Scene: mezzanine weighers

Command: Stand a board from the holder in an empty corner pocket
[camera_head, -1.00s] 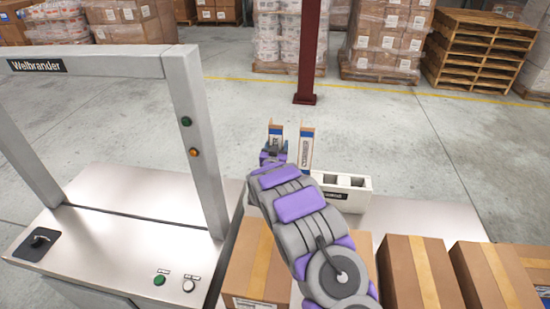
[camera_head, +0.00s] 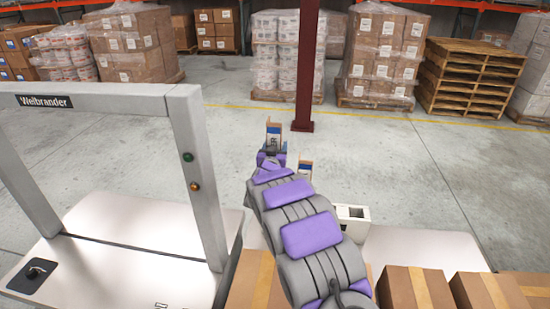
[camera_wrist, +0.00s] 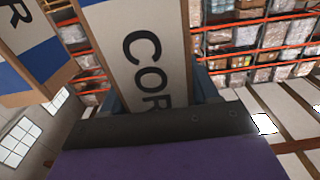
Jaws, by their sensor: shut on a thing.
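My gripper (camera_head: 271,157) is shut on a tan board with a blue band (camera_head: 274,133), which stands upright above the jaws. In the wrist view the held board (camera_wrist: 122,40) fills the middle, with large letters "COR" on its pale face. A second, similar board (camera_head: 305,170) stands just right of my gripper, its lower part hidden by my arm. A board also shows at the left edge of the wrist view (camera_wrist: 40,55). The white holder (camera_head: 352,212) is mostly hidden behind my arm; one open slot shows at its right end. I cannot make out any corner pocket.
A grey Welbrander frame (camera_head: 190,150) stands on a metal bench at left. Taped cartons (camera_head: 418,290) line the front right, beside a bare metal surface (camera_head: 425,250). A dark red post (camera_head: 304,70) stands beyond. Wrapped pallets are at the back; the floor between is clear.

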